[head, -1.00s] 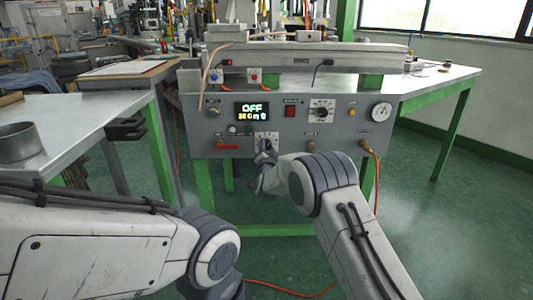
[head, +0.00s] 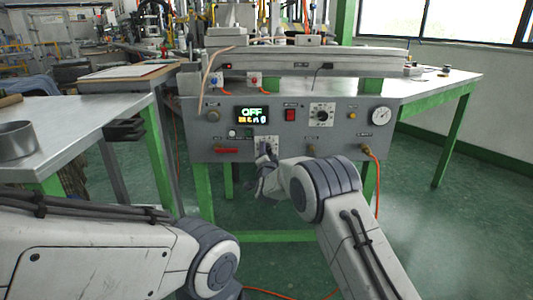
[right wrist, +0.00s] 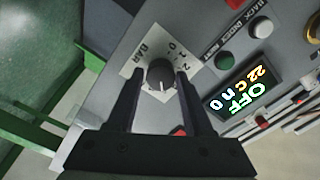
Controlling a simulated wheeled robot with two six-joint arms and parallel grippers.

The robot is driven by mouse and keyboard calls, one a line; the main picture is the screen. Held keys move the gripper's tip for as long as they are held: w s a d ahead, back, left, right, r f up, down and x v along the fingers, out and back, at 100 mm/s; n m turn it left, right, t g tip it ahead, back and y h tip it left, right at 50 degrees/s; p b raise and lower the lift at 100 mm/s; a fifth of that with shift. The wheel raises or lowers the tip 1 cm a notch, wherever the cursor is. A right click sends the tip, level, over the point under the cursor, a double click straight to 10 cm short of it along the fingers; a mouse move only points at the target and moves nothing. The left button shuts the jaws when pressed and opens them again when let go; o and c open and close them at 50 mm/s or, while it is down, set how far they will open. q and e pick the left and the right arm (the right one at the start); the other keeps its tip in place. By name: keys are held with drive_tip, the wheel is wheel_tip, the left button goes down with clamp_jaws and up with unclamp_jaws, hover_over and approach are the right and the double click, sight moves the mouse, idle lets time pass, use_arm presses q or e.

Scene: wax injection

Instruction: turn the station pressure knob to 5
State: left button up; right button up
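The pressure knob is a round dark knob (right wrist: 161,74) on a white scale plate marked BAR, seen in the right wrist view. In the head view its plate (head: 262,139) is low on the grey panel, partly hidden by my gripper. My right gripper (right wrist: 160,76) is open, with one dark finger on each side of the knob. I cannot tell whether the fingers touch it. The knob's exact setting is too small to read. In the head view my right gripper (head: 267,153) is at that plate. My left gripper is out of view; only its arm shows.
The station display (head: 252,115) reads OFF. A red switch (head: 290,114), a second dial (head: 322,114) and a round gauge (head: 381,116) are on the panel to the right. A metal table (head: 75,130) stands at the left.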

drive_tip(key=shift+o, duration=0.9)
drive_tip(key=shift+s, duration=0.1)
drive_tip(key=s+p, duration=0.2)
drive_tip(key=s, duration=0.8)
drive_tip(key=shift+s+p, duration=0.15)
drive_tip(key=shift+p, duration=0.15)
drive_tip(key=shift+d, duration=0.1)
